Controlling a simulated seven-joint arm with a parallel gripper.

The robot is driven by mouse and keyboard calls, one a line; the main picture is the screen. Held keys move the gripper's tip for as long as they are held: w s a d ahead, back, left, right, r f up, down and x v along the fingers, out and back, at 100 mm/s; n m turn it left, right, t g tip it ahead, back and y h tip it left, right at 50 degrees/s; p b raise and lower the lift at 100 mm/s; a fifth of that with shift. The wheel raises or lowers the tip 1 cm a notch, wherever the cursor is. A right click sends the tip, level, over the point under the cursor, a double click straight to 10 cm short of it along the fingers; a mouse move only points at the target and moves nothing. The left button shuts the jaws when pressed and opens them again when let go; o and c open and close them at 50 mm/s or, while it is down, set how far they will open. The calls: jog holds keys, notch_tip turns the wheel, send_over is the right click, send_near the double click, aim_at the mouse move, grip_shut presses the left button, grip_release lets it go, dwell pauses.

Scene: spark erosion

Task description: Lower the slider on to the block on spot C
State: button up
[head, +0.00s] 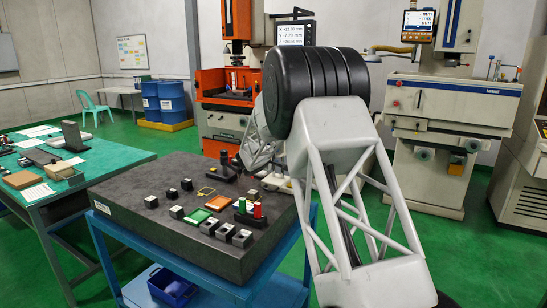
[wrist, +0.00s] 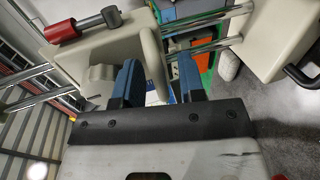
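I cannot tell whether this body is the slider. In the head view my arm hides the gripper and part of the dark plate (head: 130,197). Several small dark blocks (head: 151,201) with pale tops stand on the plate. A green square (head: 218,203) lies among them. I cannot read which spot is C.
Red (head: 257,211) and green pegs and a black stand (head: 223,168) are on the plate. The plate rests on a blue cart (head: 140,262). A green-topped bench (head: 105,160) is at left. A red-handled part (wrist: 75,28) and another beige body (wrist: 280,42) flank the gripper.

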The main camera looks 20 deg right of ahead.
grip_shut()
jog(key=shift+f, duration=3.45)
grip_release()
jog(key=shift+a+r, duration=0.1)
jog(key=shift+r, duration=0.05)
jog(key=v, duration=0.7)
jog(key=shift+s+a, duration=0.2)
jog(key=shift+s, duration=0.1)
